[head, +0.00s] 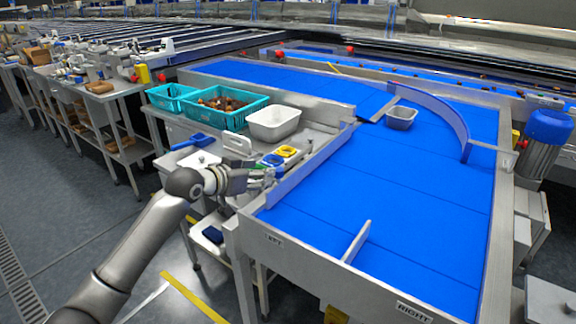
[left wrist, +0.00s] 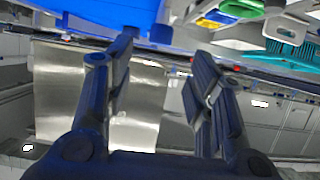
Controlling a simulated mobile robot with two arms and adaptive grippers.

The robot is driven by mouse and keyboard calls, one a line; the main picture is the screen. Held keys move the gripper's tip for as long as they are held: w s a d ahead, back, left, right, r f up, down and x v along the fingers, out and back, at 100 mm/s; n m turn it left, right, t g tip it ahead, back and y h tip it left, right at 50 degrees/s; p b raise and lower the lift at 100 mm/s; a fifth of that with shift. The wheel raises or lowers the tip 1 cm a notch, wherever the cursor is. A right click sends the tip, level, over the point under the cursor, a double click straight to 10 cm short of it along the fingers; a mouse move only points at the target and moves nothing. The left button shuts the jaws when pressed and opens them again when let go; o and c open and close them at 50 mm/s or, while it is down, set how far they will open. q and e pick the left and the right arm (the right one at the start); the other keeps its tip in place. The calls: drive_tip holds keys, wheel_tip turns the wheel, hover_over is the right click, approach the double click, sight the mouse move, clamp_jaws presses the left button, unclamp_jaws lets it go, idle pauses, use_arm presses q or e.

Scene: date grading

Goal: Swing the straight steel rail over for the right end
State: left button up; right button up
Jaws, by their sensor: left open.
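The straight steel rail (head: 312,164) stands on edge along the left side of the blue belt (head: 400,190), slanting from the near left edge up to the belt's middle. A short steel divider (head: 357,242) stands at the belt's near end, between the LEFT plate (head: 275,240) and the RIGHT plate (head: 414,311). My left gripper (head: 268,179) is just left of the rail's near part, open and empty. In the left wrist view its fingers (left wrist: 160,60) are apart, with a shiny steel panel (left wrist: 60,95) behind them; I cannot tell which part it is. My right gripper is not in view.
The near belt is bare.

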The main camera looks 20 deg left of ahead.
sight(278, 169)
use_arm(q)
drive_tip(key=x, duration=0.8)
drive_tip(key=shift+w+d, duration=0.1)
drive_tip(key=shift+w, duration=0.1)
drive_tip(key=shift+w+d+f, duration=0.2)
drive_tip(key=shift+w+f, duration=0.15)
drive_tip(key=shift+w, duration=0.25)
drive_tip(key=shift+c, duration=0.2)
clamp_jaws()
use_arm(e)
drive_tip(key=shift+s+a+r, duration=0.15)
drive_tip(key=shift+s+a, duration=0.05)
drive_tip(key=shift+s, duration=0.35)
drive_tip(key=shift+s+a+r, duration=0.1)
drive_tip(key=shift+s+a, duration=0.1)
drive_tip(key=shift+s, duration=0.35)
